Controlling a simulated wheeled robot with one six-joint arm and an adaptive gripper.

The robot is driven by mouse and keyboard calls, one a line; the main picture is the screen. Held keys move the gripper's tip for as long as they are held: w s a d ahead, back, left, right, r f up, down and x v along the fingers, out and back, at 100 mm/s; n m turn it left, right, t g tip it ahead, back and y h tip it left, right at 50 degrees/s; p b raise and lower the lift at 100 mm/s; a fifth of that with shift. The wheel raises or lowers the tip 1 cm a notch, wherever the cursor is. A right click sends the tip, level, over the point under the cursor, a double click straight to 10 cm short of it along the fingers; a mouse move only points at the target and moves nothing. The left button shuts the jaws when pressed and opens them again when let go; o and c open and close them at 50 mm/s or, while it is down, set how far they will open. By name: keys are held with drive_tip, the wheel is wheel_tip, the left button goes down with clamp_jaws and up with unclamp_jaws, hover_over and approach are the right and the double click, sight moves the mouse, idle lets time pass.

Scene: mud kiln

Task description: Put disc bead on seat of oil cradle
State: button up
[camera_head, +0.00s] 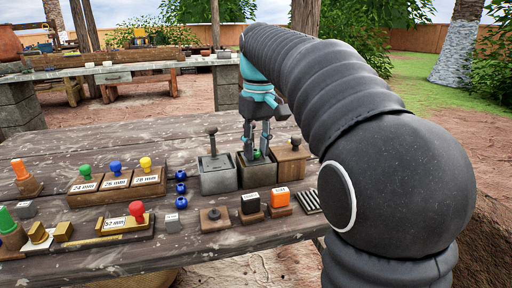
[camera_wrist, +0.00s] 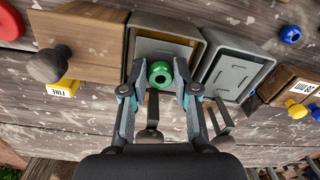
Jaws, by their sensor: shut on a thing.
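My gripper (camera_head: 257,150) is shut on a green bead with a dark hole, which I take as the disc bead (camera_wrist: 160,74). In the wrist view the bead sits between the fingertips (camera_wrist: 160,85). It is over the near part of a grey open-topped box (camera_wrist: 197,28), the right one of two in the head view (camera_head: 258,175). The second grey box (camera_head: 217,181) stands to its left, with an upright dark lever. No label names the oil cradle; either grey box could be it. I cannot tell whether the bead touches the box.
A wooden block with a dark knob (camera_head: 291,163) stands close right of the box. Blue beads (camera_head: 181,188) lie to the left, beside a wooden rack (camera_head: 118,186) with coloured knobs. Bare tabletop lies behind.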

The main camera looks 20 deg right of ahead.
sight(258, 151)
drive_tip(key=shift+f, duration=0.1)
drive_tip(key=o, duration=0.6)
drive_tip(key=r+p, duration=0.1)
drive_tip(key=r, duration=0.5)
drive_tip(key=r+p, duration=0.1)
drive_tip(key=r, duration=0.5)
drive_tip(key=shift+w+d+r, duration=0.1)
drive_tip(key=shift+d, duration=0.1)
